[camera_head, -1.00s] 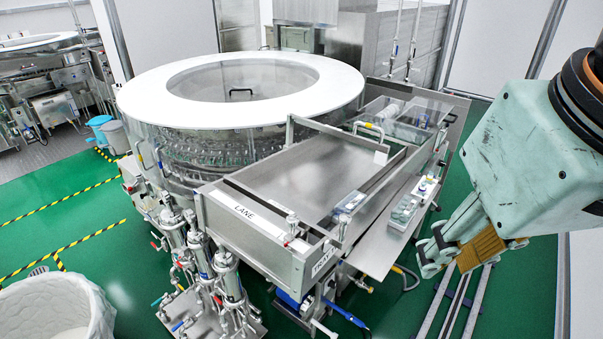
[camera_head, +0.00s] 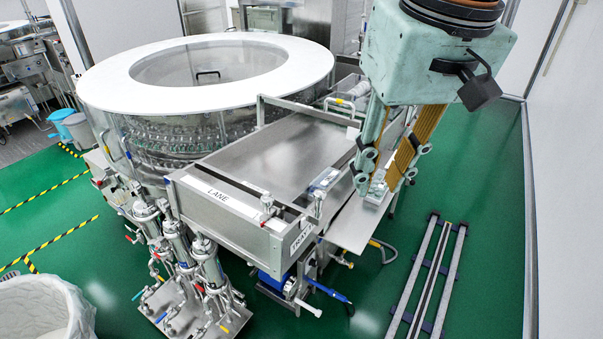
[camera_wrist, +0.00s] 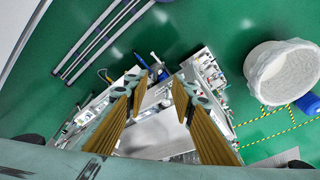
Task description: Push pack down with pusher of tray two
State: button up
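The steel tray table (camera_head: 285,155) of the washer has a sign reading LANE and a front sign (camera_head: 302,237) that begins TRAY; I cannot read its number. A narrow side channel (camera_head: 322,182) along its right edge holds a small pale item. A clear pack-like item (camera_head: 376,192) lies on the side shelf, partly hidden by my fingers. I cannot tell which part is the pusher of tray two. My gripper (camera_head: 378,182) points down over the side shelf, fingers apart and empty. In the wrist view my gripper (camera_wrist: 158,92) shows the same gap, with steel surface below.
The round washer (camera_head: 205,75) with its white ring lid stands behind left. Pipes and valves (camera_head: 190,255) stand at the front left. Floor rails (camera_head: 428,280) lie at right, with clear green floor around them. A white bin (camera_head: 45,310) is at the lower left.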

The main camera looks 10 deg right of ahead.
aim_at(318, 216)
jog(key=w+a+f, duration=0.1)
jog(key=w+f, duration=0.1)
jog(key=w, duration=0.3)
jog(key=w+a+f+g+b, duration=0.1)
jog(key=w+f, duration=0.2)
jog(key=w, duration=0.3)
jog(key=w+a+f+g+b, duration=0.1)
jog(key=w+f, duration=0.1)
jog(key=w, duration=0.3)
jog(key=shift+w+a+f, duration=0.2)
jog(key=shift+a+f, duration=0.1)
jog(key=shift+a, duration=0.1)
jog(key=shift+f, duration=0.2)
jog(key=shift+a+f, duration=0.15)
jog(key=shift+f, duration=2.1)
jog(key=shift+a+f, duration=0.2)
jog(key=shift+f, duration=2)
jog(key=shift+a+f, duration=0.15)
jog(key=shift+f, duration=2.1)
grip_shut()
